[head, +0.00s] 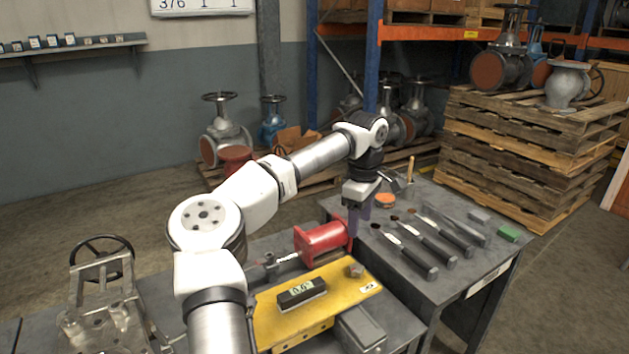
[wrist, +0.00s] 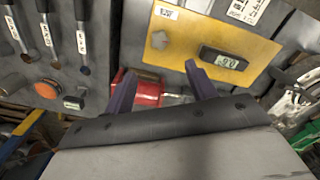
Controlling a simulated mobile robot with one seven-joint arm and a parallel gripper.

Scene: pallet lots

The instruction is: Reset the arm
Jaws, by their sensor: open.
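My arm reaches from the bottom of the head view up and to the right over the tables. My gripper (head: 358,222) points down beside the right end of a red cylinder (head: 321,238) on the table. In the wrist view my gripper (wrist: 160,82) shows two purple fingers spread apart with nothing held between them. The red cylinder also shows in the wrist view (wrist: 148,93), partly hidden behind the left finger.
A yellow plate (head: 270,318) holds a black digital meter (head: 301,293) and a small knob (head: 354,270). Several dark-handled tools (head: 437,236) lie on the right table (head: 462,284). Stacked pallets (head: 530,150) stand behind it. A clamp-like fixture (head: 100,290) is at left.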

